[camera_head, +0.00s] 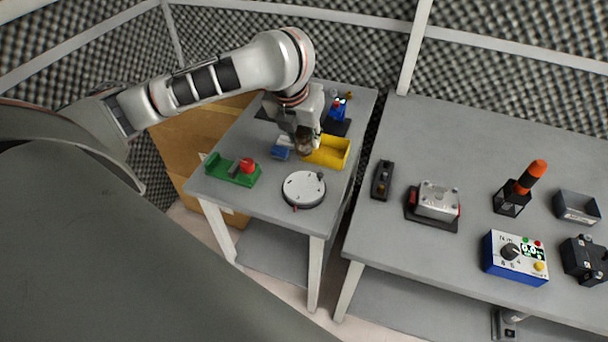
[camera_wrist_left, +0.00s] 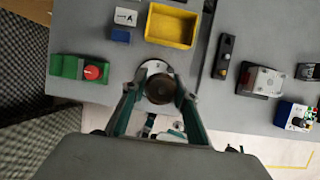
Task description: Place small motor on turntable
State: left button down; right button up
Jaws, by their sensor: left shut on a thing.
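My left gripper (camera_head: 304,147) is shut on the small motor (camera_wrist_left: 160,89), a dark brownish cylinder, and holds it above the left table. In the left wrist view the motor sits between the two fingertips of the gripper (camera_wrist_left: 160,94). The turntable (camera_head: 304,189) is a round white disc with a dark rim and a small red part at its front edge. In the head view it lies in front of the gripper. In the left wrist view the turntable (camera_wrist_left: 152,67) shows behind the motor, which partly hides it. My right gripper is not in view.
A yellow bin (camera_head: 334,152), a blue block (camera_head: 281,154) and a green fixture with a red knob (camera_head: 233,170) surround the turntable. A blue device (camera_head: 338,110) stands behind. The right table (camera_head: 385,240) carries several devices, including a blue meter box (camera_head: 515,258), beyond a gap.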

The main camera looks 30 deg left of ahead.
pick_arm(q)
notch_tip(320, 180, down, 12)
jog(key=shift+f, duration=0.7)
jog(key=c, duration=1.6)
grip_release()
jog(key=shift+r, duration=0.2)
jog(key=shift+v, duration=5.85)
